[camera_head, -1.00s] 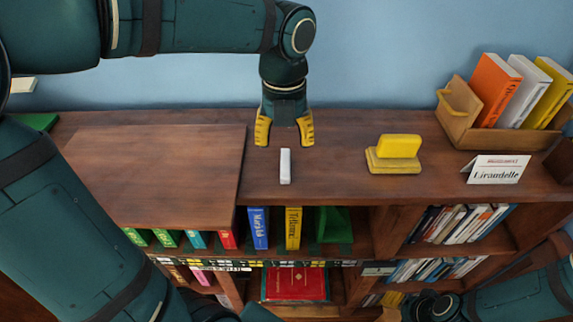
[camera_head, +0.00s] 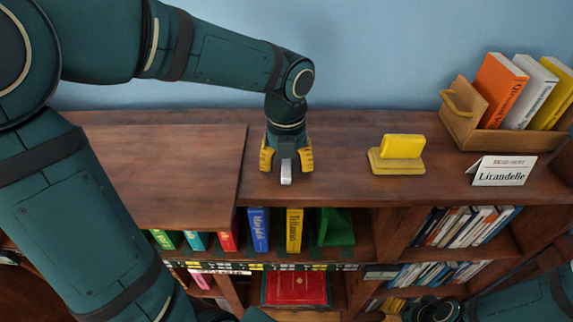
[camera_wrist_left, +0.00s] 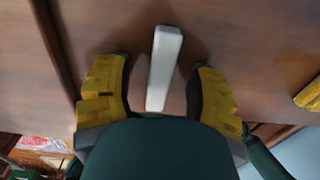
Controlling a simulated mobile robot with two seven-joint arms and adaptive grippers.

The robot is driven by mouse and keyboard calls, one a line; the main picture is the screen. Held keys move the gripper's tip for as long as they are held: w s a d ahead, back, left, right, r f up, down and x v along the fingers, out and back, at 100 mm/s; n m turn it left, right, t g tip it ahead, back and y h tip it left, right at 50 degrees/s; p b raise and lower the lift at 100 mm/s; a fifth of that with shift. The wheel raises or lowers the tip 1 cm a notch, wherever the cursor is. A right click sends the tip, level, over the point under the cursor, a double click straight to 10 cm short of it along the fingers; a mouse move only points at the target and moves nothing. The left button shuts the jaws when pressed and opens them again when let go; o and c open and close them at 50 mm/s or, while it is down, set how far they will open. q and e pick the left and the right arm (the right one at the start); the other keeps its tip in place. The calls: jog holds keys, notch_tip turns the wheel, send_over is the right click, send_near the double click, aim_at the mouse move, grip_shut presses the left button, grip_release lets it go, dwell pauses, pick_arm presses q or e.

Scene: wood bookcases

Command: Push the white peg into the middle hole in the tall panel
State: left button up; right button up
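The white peg (camera_head: 286,174) lies on the bookcase top, right of the raised wood slab. My left gripper (camera_head: 286,160) is open above it, pointing down, with one yellow finger on each side of the peg. In the left wrist view the peg (camera_wrist_left: 164,62) lies between the open fingers, with a gap on both sides. I see no tall panel with holes in these frames.
A yellow block on a yellow base (camera_head: 402,148) stands right of the peg. Further right are a name card (camera_head: 502,171) and a wooden book holder (camera_head: 490,136). The raised slab (camera_head: 165,175) borders the left side. Shelves with books lie below the front edge.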

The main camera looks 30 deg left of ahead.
pick_arm(q)
grip_shut()
